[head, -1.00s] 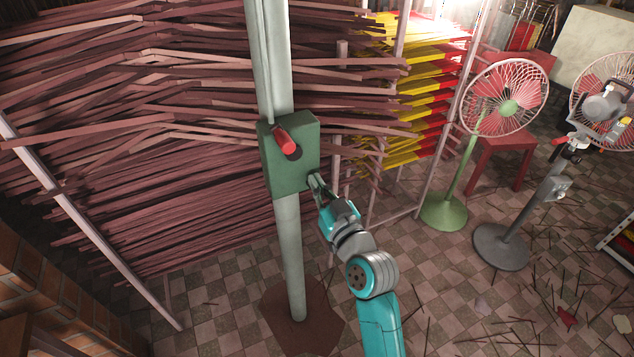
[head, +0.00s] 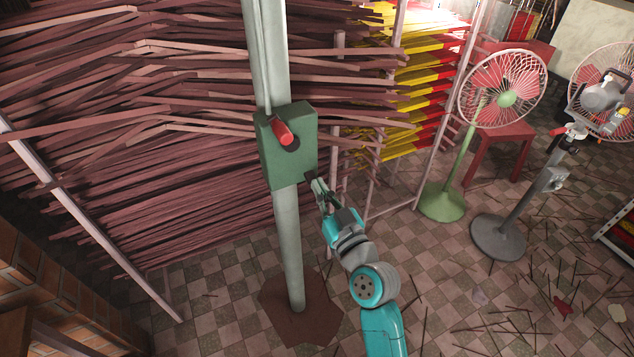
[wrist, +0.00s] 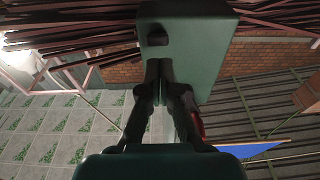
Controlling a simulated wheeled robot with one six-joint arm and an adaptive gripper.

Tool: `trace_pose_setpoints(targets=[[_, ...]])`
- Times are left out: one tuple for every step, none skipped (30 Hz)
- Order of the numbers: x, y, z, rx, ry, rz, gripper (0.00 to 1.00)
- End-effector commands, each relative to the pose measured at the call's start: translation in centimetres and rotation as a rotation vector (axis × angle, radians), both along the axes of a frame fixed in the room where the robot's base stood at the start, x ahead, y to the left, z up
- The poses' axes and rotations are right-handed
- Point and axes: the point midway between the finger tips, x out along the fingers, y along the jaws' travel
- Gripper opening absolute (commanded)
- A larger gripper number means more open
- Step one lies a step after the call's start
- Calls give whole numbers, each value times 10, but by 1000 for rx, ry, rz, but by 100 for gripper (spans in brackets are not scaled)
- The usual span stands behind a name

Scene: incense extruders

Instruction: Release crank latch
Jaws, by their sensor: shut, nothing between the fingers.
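A green crank box (head: 288,160) is fixed to a pale upright post (head: 287,235). A red handle (head: 281,134) sticks out of its front face. A small dark part (head: 311,177) shows at the lower right side of the box, near my fingertips; I take it for the latch, though it is too small to be sure. My gripper (head: 316,184) is shut and empty, beside that part. In the wrist view, my gripper (wrist: 165,66) points at the box (wrist: 205,40), just below a dark slot-like part (wrist: 157,37). Whether the fingertips touch it cannot be told.
Racks of brown incense sticks (head: 120,110) stand behind the post, with yellow and red bundles (head: 415,90) to the right. A green-based fan (head: 443,202) and a grey stand (head: 500,236) are further right. Loose sticks (head: 470,320) lie on the tiled floor.

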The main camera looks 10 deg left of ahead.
Motion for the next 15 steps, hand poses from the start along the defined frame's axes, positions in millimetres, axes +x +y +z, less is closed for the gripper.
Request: trace_pose_setpoints(targets=[[-8,-6,-3,0,2,-2,0],[-13,-9,-4,-1,2,-2,0],[-19,-14,-6,-1,3,-2,0],[-24,-17,-6,-1,3,-2,0],[-29,-20,-7,-1,3,-2,0],[-35,-24,-8,-2,3,-1,0],[-40,-27,-10,-1,3,-2,0],[-44,-31,-10,-1,3,-2,0],[-50,-35,-12,-1,3,-2,0],[-54,-37,-12,0,2,-2,0],[-58,-40,-13,-1,2,-2,0],[-62,-43,-14,-1,3,-2,0],[-65,-45,-14,0,2,-2,0],[-68,-47,-15,-1,2,-2,0],[-71,-49,-16,-2,1,-2,0]])
